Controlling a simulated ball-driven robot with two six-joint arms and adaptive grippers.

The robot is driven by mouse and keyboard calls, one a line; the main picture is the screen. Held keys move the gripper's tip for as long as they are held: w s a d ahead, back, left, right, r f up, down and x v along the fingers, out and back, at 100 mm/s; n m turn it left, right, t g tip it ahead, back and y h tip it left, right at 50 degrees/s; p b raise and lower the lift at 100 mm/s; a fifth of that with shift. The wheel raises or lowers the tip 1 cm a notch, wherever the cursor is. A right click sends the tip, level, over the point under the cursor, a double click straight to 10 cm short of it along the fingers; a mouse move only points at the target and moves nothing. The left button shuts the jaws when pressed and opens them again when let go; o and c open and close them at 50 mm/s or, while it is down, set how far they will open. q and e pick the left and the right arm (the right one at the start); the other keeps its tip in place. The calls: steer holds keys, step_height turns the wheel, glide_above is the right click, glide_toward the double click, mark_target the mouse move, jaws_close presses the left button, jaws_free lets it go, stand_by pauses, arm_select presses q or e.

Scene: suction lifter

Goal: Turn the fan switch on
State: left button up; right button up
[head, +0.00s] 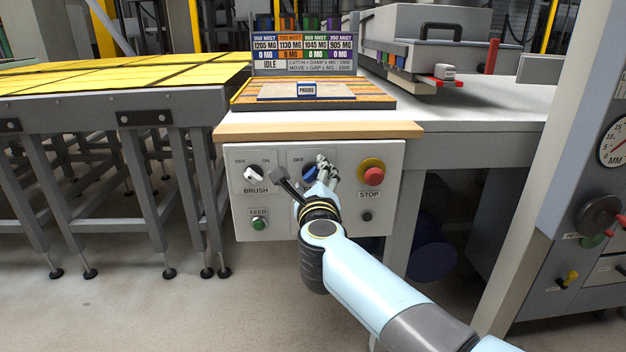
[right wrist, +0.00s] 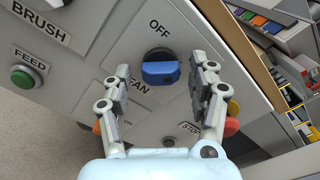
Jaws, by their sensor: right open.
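The fan switch (head: 309,174) is a blue knob on the light grey control panel, beneath an OFF label. In the right wrist view, the blue knob (right wrist: 161,72) sits on a dark round base. The "FAN" label below it is partly hidden by a finger. My right gripper (head: 324,170) is in front of the knob, its fingers open. In the right wrist view, the fingers of the right gripper (right wrist: 159,84) stand to the left and right of the knob, with visible gaps. I cannot tell contact or exact depth. My left gripper is not in view.
The white brush switch (head: 254,173) and green feed button (head: 259,224) are left on the panel. The red stop button (head: 373,176) on a yellow ring is close at right. A wooden ledge (head: 320,131) overhangs the panel top.

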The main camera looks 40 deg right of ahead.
steer(key=v, duration=1.2)
steer(key=s+a+f+n+g+y, duration=0.15)
steer(key=s+f+n, duration=0.4)
steer(key=f, duration=0.55)
steer(key=s+f+n+g+y, duration=0.1)
steer(key=s+f+n+y, duration=0.2)
steer(key=s+f+n, duration=0.55)
steer(key=s+a+f+n+g+y, duration=0.1)
steer(key=f+n+g+y, duration=0.2)
steer(key=f, duration=1)
steer(key=s+d+f+n+g, duration=0.1)
steer(key=s+f+n+g, duration=0.2)
steer(key=s, duration=0.7)
steer(key=s+d+f+n+g, duration=0.1)
steer(key=s+f+n+g, duration=0.2)
steer(key=s+f+n, duration=0.4)
steer(key=s+d+f+n+g, duration=0.1)
steer(key=s+f+n+g, duration=0.2)
steer(key=s, duration=1.2)
step_height(320, 180, down, 3)
steer(key=n+y, duration=0.1)
steer(key=n, duration=0.2)
steer(key=shift+r+n, duration=0.15)
steer(key=shift+n, duration=0.25)
